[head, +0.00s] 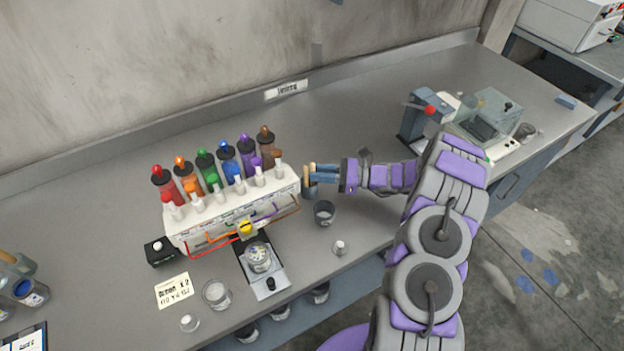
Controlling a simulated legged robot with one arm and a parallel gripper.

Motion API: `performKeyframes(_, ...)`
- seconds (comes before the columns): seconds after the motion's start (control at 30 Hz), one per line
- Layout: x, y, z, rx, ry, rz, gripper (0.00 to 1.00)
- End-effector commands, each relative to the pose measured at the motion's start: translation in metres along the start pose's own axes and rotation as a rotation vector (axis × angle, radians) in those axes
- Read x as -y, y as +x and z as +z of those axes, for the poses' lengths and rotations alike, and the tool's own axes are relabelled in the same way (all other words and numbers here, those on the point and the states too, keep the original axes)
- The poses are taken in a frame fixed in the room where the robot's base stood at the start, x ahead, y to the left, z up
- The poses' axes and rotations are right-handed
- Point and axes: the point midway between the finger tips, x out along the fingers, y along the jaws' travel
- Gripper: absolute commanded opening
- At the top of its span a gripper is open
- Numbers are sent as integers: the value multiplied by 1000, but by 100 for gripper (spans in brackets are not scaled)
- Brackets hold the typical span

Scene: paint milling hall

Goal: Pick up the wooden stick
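Light tan wooden sticks (306,174) stand upright in a small blue-grey cup (309,190), just right of the paint dispenser. How many there are is hard to make out. My gripper (317,173) reaches in from the right, with its blue-grey fingers level with the stick tops. The fingertips are at or very close to the sticks. I cannot tell whether they touch, or whether the fingers are closed around one. The lower part of the sticks is hidden inside the cup.
The dispenser (233,217) with several coloured bottles stands left of the cup. A scale (266,280) holds a tin (258,257). The bench behind my gripper is clear.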

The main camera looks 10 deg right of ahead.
Motion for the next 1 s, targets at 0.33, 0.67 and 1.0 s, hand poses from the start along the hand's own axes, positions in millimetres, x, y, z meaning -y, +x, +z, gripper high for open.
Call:
performKeyframes(0.33, 0, -1, 0, 0, 0, -1, 0)
performKeyframes(0.67, 0, 0, 2, 0, 0, 0, 0)
performKeyframes(1.0, 0, 0, 40, -1, -4, 0, 0)
